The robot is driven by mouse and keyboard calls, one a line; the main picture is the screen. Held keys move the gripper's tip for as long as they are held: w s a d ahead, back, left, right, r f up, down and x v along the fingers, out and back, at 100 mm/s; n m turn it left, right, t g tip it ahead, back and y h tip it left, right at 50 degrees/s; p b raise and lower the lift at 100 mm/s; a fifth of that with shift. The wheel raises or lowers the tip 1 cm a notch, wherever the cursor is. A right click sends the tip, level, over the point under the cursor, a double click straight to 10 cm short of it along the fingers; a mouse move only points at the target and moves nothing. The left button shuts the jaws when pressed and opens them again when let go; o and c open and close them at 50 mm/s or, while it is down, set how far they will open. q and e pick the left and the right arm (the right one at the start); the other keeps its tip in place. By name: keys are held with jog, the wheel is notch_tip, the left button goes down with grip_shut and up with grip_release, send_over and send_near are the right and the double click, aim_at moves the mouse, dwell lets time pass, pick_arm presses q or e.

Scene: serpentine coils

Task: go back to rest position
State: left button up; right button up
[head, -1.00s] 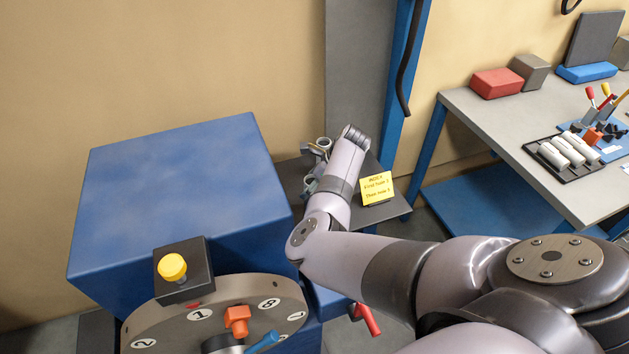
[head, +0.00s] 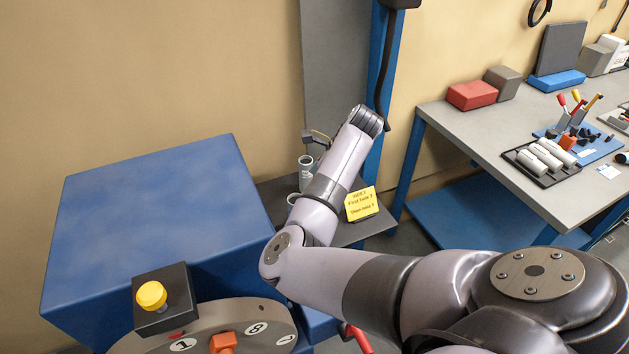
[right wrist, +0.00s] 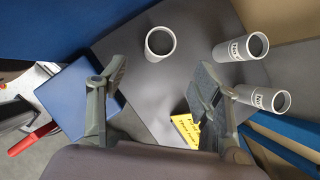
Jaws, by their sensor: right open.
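My right arm (head: 340,170) reaches over a dark grey side table (head: 345,236) beside the blue cabinet. My right gripper (head: 316,138) is partly hidden behind the wrist in the head view. In the right wrist view, its two fingers (right wrist: 160,85) are spread apart with nothing between them. Grey tubes stand on the table below it: one (right wrist: 160,43) between and beyond the fingers, another (right wrist: 240,47) at upper right, and a third (right wrist: 268,99) at right. My left gripper is not in view.
A yellow note (head: 361,204) stands on the side table. A blue post (head: 392,90) rises behind my wrist. A workbench (head: 470,130) is at right.

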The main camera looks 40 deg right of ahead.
dwell(0.3)
jog(key=s+d+f+n+g+h, duration=0.1)
jog(key=s+d+f+n+h, duration=0.15)
jog(key=s+n, duration=0.35)
jog(key=s+d+f+n+h, duration=0.1)
jog(key=s+f+n+h, duration=0.1)
jog(key=s+n+h, duration=0.3)
jog(key=s+a+f+n+y, duration=0.2)
jog(key=s+a+f+n, duration=0.1)
jog(key=s+a+n, duration=0.8)
jog(key=s+a+f+n+y, duration=0.2)
jog(key=s+a+n+y, duration=0.1)
jog(key=s+a+n, duration=0.65)
notch_tip(320, 180, down, 29)
jog(key=a+g+b, duration=0.2)
jog(key=b, duration=0.1)
jog(key=s+d+f+g+b, duration=0.1)
jog(key=s+d+f+b, duration=0.1)
jog(key=s+f, duration=1.4)
jog(key=shift+s+d+f, duration=0.15)
jog(key=shift+d+f, duration=0.2)
jog(key=shift+f, duration=0.5)
